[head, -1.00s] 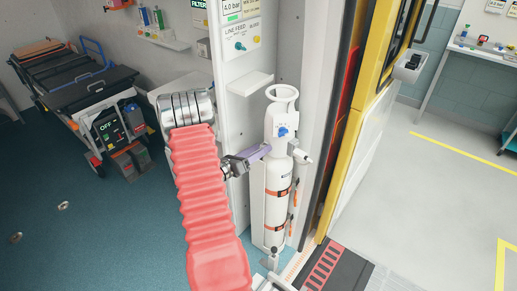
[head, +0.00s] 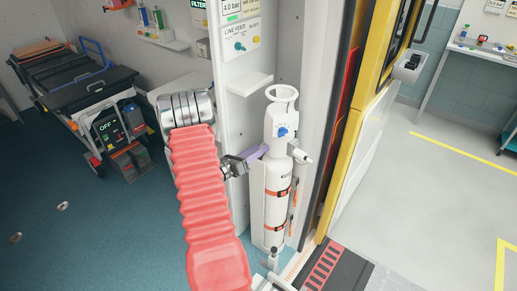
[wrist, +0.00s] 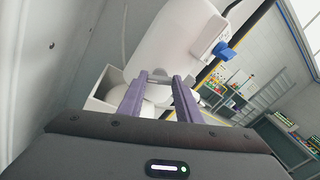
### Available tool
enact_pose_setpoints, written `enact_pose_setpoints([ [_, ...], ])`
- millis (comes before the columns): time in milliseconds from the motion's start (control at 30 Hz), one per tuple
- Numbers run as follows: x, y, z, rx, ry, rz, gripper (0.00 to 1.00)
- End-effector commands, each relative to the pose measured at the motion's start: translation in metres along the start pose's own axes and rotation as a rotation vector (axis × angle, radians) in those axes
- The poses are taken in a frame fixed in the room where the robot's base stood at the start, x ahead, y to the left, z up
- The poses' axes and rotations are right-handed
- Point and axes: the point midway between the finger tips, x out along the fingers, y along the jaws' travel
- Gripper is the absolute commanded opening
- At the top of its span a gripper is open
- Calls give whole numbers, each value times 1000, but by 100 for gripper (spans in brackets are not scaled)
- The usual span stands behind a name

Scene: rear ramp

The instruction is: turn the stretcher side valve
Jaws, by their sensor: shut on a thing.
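A white gas cylinder (head: 277,180) stands upright against the wall, with a ring handle on top and a blue knob (head: 281,131) on its front. The cylinder also fills the upper middle of the wrist view (wrist: 175,35). My gripper (head: 265,149) reaches the left, stretcher side of its upper part. In the wrist view its purple fingers (wrist: 160,80) are closed about a small grey bar (wrist: 159,77), which by its place is the stretcher side valve. In the head view the fingers hide this valve. A white outlet (head: 301,156) sticks out on the cylinder's right.
A stretcher (head: 75,80) stands at the far left. A small white shelf (head: 250,84) juts from the wall panel above my gripper. A yellow door frame (head: 352,140) and a red-striped ramp (head: 328,265) are on the right.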

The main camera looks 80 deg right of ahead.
Motion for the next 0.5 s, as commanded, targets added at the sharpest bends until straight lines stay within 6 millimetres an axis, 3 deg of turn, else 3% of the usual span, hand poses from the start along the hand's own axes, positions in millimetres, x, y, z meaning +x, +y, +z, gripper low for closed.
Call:
enact_pose_setpoints([
  [500, -1, -4, -1, 307, -1, -9, 9],
])
